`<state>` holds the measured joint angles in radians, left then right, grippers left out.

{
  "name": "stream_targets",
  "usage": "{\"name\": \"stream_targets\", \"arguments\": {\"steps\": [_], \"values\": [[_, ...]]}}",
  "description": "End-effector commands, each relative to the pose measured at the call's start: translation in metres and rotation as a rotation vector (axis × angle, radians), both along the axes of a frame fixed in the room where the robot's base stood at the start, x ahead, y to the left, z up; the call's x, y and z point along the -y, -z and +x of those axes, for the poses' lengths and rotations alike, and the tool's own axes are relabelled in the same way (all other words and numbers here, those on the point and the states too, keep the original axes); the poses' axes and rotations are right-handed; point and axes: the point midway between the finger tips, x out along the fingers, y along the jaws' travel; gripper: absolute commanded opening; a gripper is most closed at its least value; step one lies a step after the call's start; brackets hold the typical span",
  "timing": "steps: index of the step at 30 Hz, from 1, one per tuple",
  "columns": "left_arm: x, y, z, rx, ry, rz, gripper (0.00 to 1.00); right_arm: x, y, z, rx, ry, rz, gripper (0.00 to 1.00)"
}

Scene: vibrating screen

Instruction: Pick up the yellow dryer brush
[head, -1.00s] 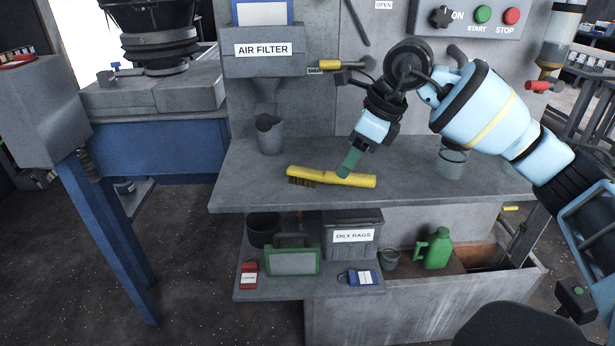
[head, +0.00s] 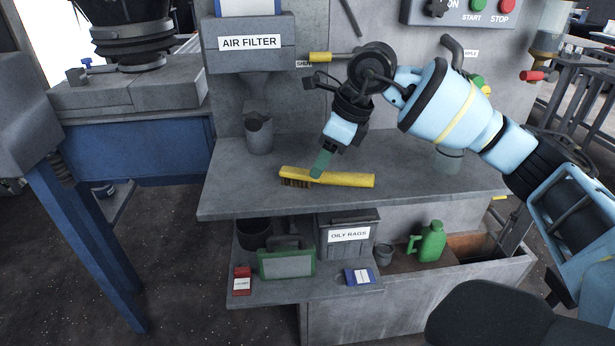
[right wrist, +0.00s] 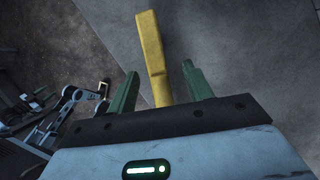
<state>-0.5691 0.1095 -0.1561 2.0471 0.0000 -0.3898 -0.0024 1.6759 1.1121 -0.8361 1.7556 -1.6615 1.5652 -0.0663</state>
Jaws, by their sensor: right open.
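The yellow dryer brush (head: 345,179) lies on the grey shelf (head: 440,185), near its front edge, with dark bristles at its left end. My right gripper (head: 319,166) is over the brush, nearer its bristle end, and hides a small part of it. In the right wrist view the yellow brush (right wrist: 152,50) shows between the two green fingers of my right gripper (right wrist: 160,85), which stand apart. The fingers look empty; I cannot tell how far above the brush they are. My left gripper is not in view.
A grey cup (head: 258,134) stands at the back left of the shelf, and a clear beaker (head: 447,158) at the right. The shelf around the brush is clear.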

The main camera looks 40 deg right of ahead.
Motion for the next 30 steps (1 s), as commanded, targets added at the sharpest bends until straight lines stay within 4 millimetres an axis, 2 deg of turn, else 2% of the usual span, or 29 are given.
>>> {"name": "stream_targets", "arguments": {"steps": [5, 9, 19, 30], "values": [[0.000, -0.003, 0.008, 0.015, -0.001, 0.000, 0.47, -0.015, 0.019, 0.011, -0.003, -0.003, 0.000, 0.51], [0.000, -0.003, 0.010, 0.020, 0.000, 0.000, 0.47, -0.018, 0.035, 0.016, -0.004, 0.000, 0.000, 0.51], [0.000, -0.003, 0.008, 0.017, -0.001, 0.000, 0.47, -0.020, 0.040, 0.018, -0.001, 0.000, 0.000, 0.51], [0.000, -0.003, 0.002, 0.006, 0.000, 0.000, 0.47, -0.020, 0.040, 0.018, -0.001, 0.000, 0.001, 0.02]]}}
